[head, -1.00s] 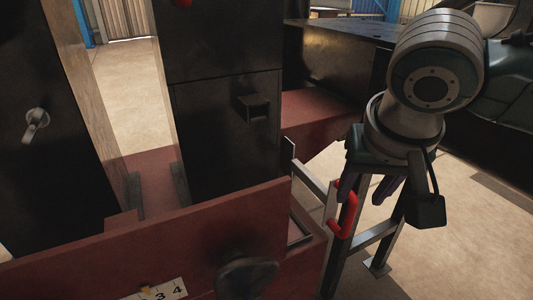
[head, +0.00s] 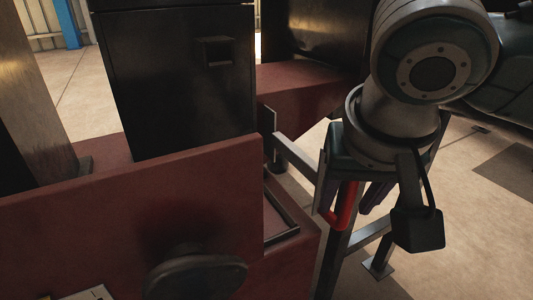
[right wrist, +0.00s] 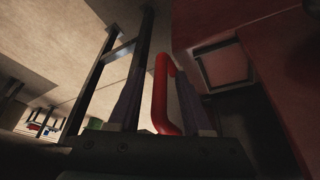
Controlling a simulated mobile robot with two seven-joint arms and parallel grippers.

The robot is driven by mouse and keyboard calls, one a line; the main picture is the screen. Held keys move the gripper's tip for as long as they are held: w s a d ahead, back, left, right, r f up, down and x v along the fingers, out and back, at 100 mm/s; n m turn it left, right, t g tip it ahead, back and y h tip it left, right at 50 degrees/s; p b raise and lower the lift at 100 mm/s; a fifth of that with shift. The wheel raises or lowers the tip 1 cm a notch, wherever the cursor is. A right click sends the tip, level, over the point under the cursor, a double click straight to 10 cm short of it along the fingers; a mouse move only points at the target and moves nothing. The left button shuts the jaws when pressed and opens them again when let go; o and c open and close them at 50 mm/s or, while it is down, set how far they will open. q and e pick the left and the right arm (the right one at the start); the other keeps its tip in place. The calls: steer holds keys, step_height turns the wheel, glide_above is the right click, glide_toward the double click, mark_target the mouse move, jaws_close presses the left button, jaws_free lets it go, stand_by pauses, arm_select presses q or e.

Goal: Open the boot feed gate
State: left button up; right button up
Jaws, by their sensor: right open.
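A red handle (head: 345,205), a bent bar, stands at the right end of the dark red machine body. I take it to be the handle of the boot feed gate. The gate plate itself is hard to make out. My right gripper (head: 350,203) points down over the handle with its fingers apart. In the right wrist view the handle (right wrist: 160,95) rises between the two spread fingers of the gripper (right wrist: 158,95), nearer the right one. I cannot tell whether a finger touches it. My left gripper is not in view.
A dark red wall (head: 130,220) with a dark round knob (head: 195,272) fills the lower left. A black cabinet (head: 178,85) stands behind it. A grey metal frame (head: 365,240) is beneath and beside my right gripper. Open floor (head: 470,230) lies to the right.

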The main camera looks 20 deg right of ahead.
jaws_close()
stand_by(1.4)
